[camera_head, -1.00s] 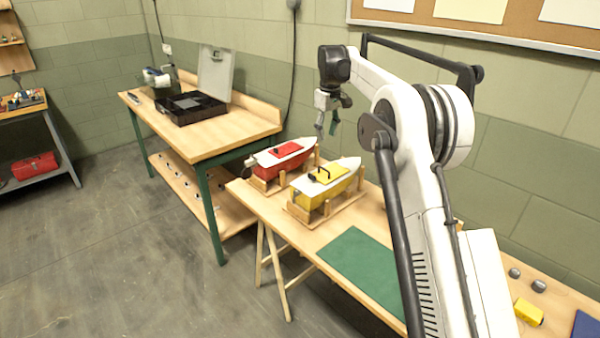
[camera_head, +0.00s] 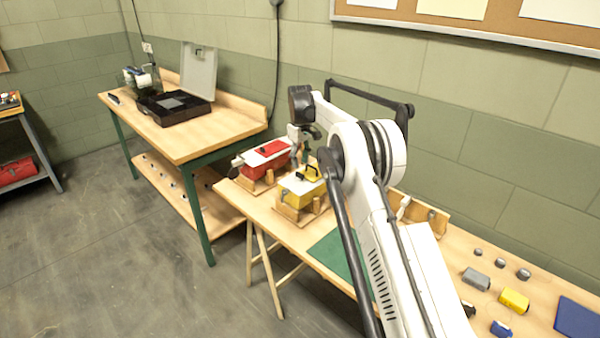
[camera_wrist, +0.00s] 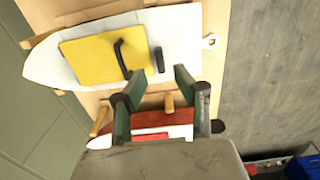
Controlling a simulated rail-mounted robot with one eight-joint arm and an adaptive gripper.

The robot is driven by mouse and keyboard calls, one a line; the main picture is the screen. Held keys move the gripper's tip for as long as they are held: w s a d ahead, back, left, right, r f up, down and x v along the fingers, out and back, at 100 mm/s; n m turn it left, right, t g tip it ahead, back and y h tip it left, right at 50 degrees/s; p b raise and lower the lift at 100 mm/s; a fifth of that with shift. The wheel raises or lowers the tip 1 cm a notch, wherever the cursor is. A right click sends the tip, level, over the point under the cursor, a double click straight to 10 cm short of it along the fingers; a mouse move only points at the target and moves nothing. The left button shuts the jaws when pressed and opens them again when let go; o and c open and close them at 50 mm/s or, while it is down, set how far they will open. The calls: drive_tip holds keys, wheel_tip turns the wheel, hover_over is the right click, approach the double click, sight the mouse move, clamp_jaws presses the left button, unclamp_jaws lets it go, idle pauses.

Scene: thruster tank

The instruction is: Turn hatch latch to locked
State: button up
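The yellow boat (camera_head: 289,197) sits in a wooden cradle on the workbench. In the wrist view its white deck (camera_wrist: 183,30) carries a yellow hatch (camera_wrist: 88,57) with a curved black handle (camera_wrist: 121,60). A short black bar (camera_wrist: 160,60), which looks like the latch, lies at the hatch's right edge. My gripper (camera_wrist: 158,84) is open and empty, its fingertips just below this bar in the picture and apparently apart from it. In the head view my gripper (camera_head: 303,158) hangs over the boats, partly hidden by my arm.
The red boat (camera_head: 262,160) stands beside the yellow one, and shows under my gripper in the wrist view (camera_wrist: 175,131). A green mat (camera_head: 328,252) lies to the right. A wall stands close behind.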

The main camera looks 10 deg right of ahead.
sight(300, 173)
drive_tip(key=shift+f, duration=2.75)
clamp_jaws()
